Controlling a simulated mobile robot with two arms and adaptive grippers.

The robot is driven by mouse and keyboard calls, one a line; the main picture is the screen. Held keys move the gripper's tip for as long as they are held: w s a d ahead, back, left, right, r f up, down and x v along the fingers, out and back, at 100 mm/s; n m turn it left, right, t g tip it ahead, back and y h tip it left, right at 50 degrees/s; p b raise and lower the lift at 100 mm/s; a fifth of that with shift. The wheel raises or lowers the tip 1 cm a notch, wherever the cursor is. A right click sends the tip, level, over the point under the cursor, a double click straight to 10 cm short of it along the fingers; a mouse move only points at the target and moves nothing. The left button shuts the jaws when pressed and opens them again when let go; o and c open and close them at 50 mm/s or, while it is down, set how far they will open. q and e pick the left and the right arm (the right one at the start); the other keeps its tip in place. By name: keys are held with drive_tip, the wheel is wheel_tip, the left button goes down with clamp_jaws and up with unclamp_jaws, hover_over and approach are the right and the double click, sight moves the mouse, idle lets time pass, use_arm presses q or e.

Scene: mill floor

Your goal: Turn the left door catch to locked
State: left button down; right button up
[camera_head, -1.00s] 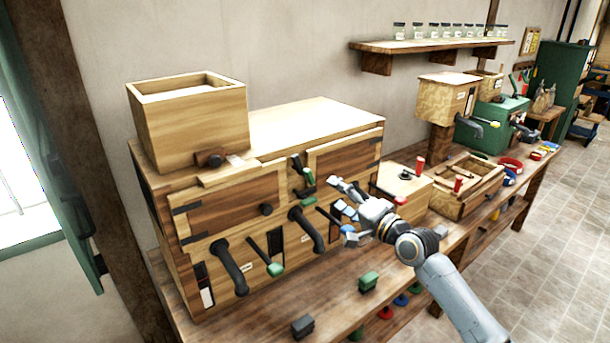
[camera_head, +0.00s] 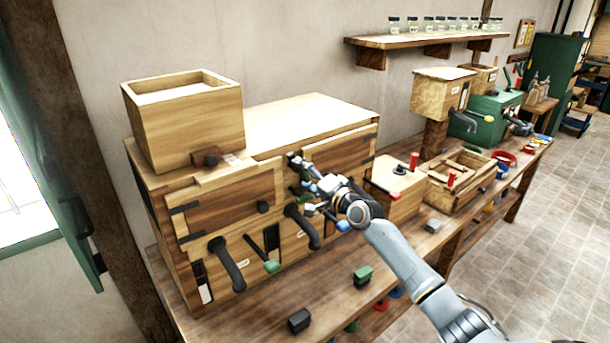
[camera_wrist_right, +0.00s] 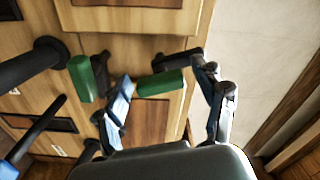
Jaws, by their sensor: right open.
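Two catches with green handles sit between the two upper doors of a wooden cabinet (camera_head: 300,108). I cannot tell which one belongs to the left door (camera_head: 228,203). In the right wrist view, one green handle (camera_wrist_right: 160,83) lies between my right gripper's open fingers, its dark pivot near one fingertip. The other green handle (camera_wrist_right: 80,78) lies outside the fingers, turned across the first. My right gripper (camera_head: 302,185) is open at the catches and partly hides them in the head view. I cannot tell whether it touches one. My left gripper is out of view.
Black curved spouts (camera_head: 228,265) and a thin green-tipped lever (camera_head: 271,266) stick out below the doors. A green block (camera_head: 362,275) and a dark block (camera_head: 299,320) are on the bench. A smaller wooden box (camera_head: 395,185) stands right of the cabinet.

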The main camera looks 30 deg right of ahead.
drive_tip(key=c, duration=1.2)
drive_tip(key=shift+o, duration=0.2)
drive_tip(key=n+b, duration=0.2)
drive_tip(key=n, duration=0.1)
drive_tip(key=shift+f+n+b, duration=0.2)
drive_tip(key=shift+n+b, duration=0.1)
drive_tip(key=n+b, duration=0.2)
drive_tip(key=n, duration=0.1)
drive_tip(key=shift+n, duration=0.3)
drive_tip(key=n+b, duration=0.1)
drive_tip(key=n, duration=0.2)
drive_tip(key=shift+r+n, duration=0.1)
drive_tip(key=shift+n, duration=2)
